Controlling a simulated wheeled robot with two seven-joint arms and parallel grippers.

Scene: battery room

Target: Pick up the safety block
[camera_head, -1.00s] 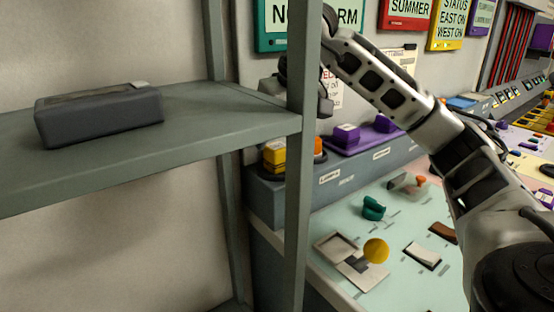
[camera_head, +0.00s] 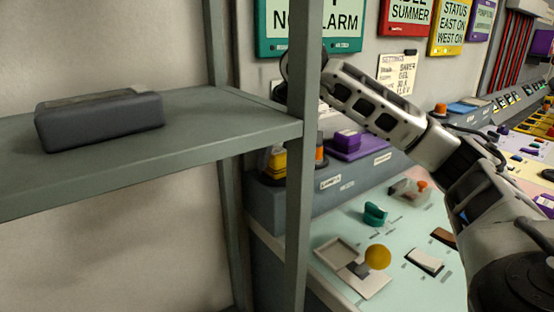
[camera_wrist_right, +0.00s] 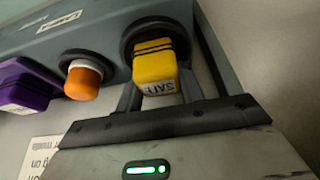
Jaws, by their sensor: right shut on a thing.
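The safety block is yellow with dark stripes on top and a label of black letters on its front. It sits in a dark round socket on the grey console's ledge. In the right wrist view the block (camera_wrist_right: 155,62) is between the two dark fingers of my right gripper (camera_wrist_right: 158,90), which is shut on it. In the head view the block (camera_head: 275,160) shows partly behind the shelf's post. My left gripper is not in view.
A grey shelf (camera_head: 190,150) with a front post stands close on the left and carries a dark grey case (camera_head: 100,120). An orange knob (camera_wrist_right: 83,80) is beside the block, then a purple block (camera_wrist_right: 25,85). A yellow ball knob (camera_head: 377,257) rises from the lower panel.

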